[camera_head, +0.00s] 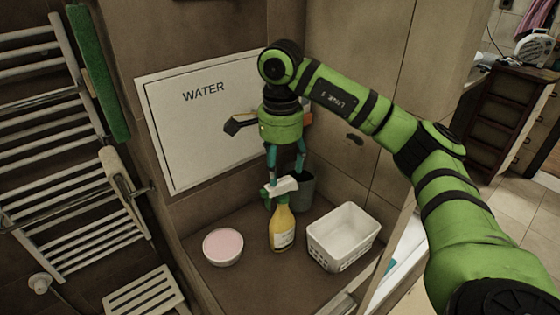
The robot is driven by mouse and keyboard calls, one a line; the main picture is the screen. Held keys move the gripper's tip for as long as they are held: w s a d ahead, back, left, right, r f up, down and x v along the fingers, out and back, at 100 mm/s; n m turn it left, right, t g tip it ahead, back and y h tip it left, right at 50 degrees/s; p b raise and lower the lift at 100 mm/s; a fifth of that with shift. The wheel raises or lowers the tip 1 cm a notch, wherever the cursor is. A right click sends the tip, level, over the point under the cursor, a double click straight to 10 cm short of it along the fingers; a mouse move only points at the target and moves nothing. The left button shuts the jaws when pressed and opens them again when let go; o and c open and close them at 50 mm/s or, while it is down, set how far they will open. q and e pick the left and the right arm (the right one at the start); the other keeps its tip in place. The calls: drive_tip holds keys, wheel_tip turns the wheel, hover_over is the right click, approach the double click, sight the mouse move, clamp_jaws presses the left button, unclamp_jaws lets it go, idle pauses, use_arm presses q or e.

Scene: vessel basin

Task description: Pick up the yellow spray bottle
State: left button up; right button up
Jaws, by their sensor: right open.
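The yellow spray bottle (282,229) stands upright on the brown ledge in the corner. It has a white label and a white and green spray head (281,187). My right gripper (285,176) points down from above, with its fingers around or just over the spray head. It is open; I cannot tell whether a finger touches the head. My left gripper is not in view.
A bowl with pink contents (222,246) stands left of the bottle, and a white basket (343,236) stands right. A dark cup (303,189) is behind the bottle. A white panel marked WATER (205,120) is on the wall behind. A towel rack (70,150) is at left.

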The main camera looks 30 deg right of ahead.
sight(281, 184)
wheel_tip(281, 184, down, 5)
drive_tip(key=shift+s+f+p, duration=0.1)
drive_tip(key=shift+f+p, duration=0.1)
drive_tip(key=shift+p, duration=0.9)
drive_tip(key=shift+f, duration=0.65)
clamp_jaws()
